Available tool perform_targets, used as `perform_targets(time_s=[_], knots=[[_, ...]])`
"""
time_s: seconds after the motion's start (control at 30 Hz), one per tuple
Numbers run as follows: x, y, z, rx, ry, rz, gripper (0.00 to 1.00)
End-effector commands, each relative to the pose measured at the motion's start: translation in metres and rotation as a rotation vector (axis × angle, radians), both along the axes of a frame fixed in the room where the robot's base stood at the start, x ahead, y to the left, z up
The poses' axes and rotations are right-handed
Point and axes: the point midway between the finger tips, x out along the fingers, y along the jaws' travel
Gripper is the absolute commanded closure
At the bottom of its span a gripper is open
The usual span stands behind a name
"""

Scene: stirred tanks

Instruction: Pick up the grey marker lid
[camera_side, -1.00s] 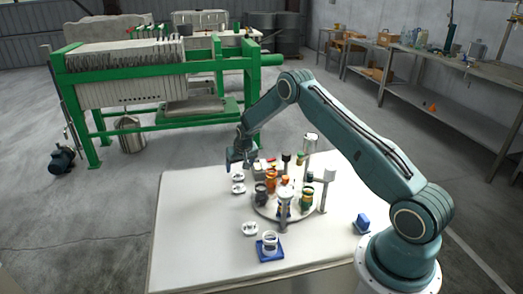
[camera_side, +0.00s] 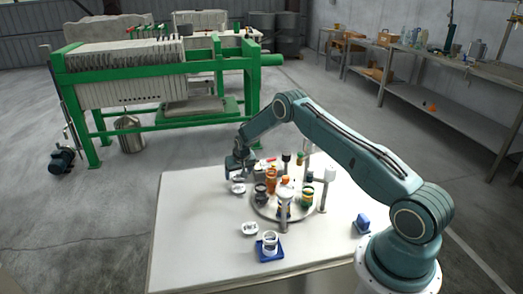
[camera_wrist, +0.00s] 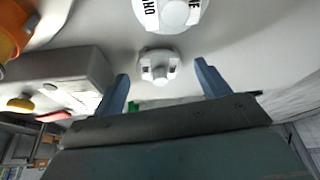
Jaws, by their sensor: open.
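In the wrist view, a small white lid with dark grey marks and a round knob (camera_wrist: 158,66) lies on the white table, seen between my two fingertips. A second white lid with black lettering (camera_wrist: 170,12) lies beyond it at the top edge, partly cut off. My gripper (camera_wrist: 161,74) is open and empty, its fingers either side of the marked lid; whether they touch it I cannot tell. In the side view my gripper (camera_side: 234,174) is low over the table's far left, hiding one lid. One white lid (camera_side: 238,188) shows just in front of it.
A round turntable (camera_side: 268,211) with several jars and posts stands right of my gripper. The table's left side (camera_side: 190,230) is clear.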

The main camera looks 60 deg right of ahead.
Motion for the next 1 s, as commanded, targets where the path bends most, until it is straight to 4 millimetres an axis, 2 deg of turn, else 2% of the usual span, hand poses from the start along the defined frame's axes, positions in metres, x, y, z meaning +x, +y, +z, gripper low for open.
perform_targets(time_s=[0.63,0.87,1.0], knots=[[0.0016,-0.0012,-0.0048,0.000,0.000,0.000,0.25],[0.0016,-0.0012,-0.0048,0.000,0.000,0.000,0.70],[0.0016,-0.0012,-0.0047,0.000,0.000,0.000,0.72]])
